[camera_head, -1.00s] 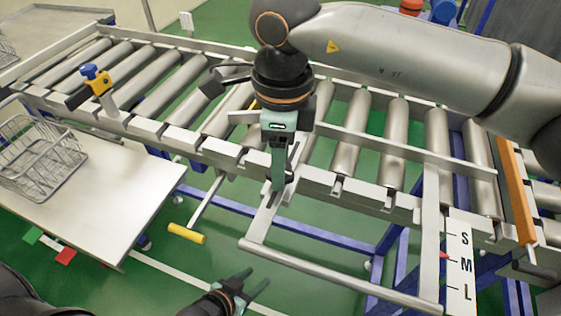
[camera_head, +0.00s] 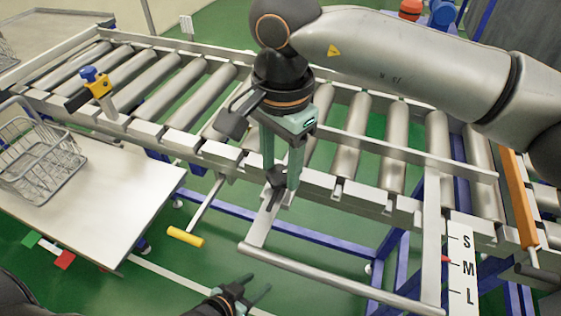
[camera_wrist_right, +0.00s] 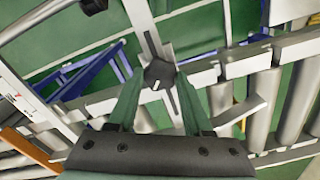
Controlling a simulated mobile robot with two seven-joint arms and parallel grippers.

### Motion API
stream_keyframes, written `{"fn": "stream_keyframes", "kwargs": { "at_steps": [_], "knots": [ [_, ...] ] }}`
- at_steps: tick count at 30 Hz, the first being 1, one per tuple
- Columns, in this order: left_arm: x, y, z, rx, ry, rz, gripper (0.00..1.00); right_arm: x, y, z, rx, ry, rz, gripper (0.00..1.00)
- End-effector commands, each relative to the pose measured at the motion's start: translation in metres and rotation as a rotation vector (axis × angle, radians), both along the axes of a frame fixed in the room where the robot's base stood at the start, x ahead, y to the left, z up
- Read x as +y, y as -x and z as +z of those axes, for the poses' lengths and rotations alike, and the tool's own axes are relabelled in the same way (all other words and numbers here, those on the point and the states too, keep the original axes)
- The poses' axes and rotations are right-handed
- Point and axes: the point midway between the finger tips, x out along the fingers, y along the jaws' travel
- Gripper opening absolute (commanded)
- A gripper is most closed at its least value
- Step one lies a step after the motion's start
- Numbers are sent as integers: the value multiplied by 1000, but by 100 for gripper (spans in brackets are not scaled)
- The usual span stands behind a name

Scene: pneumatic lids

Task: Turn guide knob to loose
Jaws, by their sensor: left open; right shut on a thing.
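The guide knob (camera_wrist_right: 159,74) is a dark, lobed knob with a small white mark, seen in the right wrist view on a slotted grey bracket. In the head view the knob (camera_head: 277,176) is partly hidden by the fingers. My right gripper (camera_head: 282,180) points down over the conveyor's near rail, with its green fingers shut on the knob from both sides. The fingers also flank it in the right wrist view (camera_wrist_right: 158,88). My left gripper (camera_head: 255,292) is open and empty, low in the head view, apart from the conveyor.
The roller conveyor (camera_head: 345,190) crosses the view, with a guide bar (camera_head: 340,280) in front. An S-M-L scale (camera_head: 462,265) with a red pointer stands at right. A yellow handle (camera_head: 186,237) sticks out below. A wire basket (camera_head: 40,165) stands on the left table (camera_head: 120,205).

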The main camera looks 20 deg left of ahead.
Motion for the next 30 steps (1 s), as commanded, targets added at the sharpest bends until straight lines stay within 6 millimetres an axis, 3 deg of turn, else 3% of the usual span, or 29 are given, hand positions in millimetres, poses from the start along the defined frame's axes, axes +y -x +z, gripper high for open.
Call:
{"fn": "stream_keyframes", "kwargs": {
  "at_steps": [12,29,30],
  "knots": [
    [1,1,-1,2,-1,1,50,0,0,1,-6,-4,199,0],
    [1,2,-2,5,-3,1,50,0,-1,2,-7,-4,230,0],
    [1,2,-2,5,-3,1,50,0,-1,2,-7,-4,229,52]
  ]
}}
